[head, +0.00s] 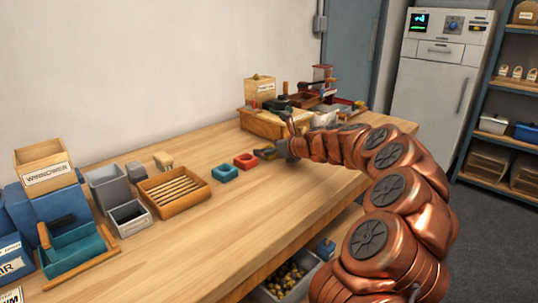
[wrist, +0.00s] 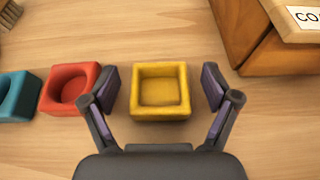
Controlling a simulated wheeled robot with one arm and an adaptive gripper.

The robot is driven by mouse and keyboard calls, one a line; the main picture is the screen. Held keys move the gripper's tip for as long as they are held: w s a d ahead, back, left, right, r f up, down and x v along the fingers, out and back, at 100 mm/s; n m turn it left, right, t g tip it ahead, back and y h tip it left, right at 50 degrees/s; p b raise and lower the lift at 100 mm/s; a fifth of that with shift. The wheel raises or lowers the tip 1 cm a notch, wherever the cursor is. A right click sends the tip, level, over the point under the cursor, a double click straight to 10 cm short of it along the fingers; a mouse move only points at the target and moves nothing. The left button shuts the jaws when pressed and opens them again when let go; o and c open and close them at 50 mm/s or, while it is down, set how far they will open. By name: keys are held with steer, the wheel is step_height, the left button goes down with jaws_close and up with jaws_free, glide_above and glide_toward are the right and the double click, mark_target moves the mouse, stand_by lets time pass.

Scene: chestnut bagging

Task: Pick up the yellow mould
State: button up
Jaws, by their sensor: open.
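The yellow mould (wrist: 160,112) is a small square block with a square hollow, on the wooden table in the wrist view. My gripper (wrist: 162,90) is open, with one finger on each side of the mould and a gap to both. In the head view my gripper (head: 275,150) is low over the table, just right of the red mould, and the yellow mould is mostly hidden by it. The red mould (head: 246,161) has a round hollow and sits close to my left finger in the wrist view (wrist: 47,100).
A blue mould (head: 225,173) stands left of the red one. A wooden box (wrist: 290,45) with a partly seen label is at the upper right of the wrist view. A slatted wooden tray (head: 174,191) lies further left. The table's front is clear.

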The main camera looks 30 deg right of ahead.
steer(key=c, duration=1.3)
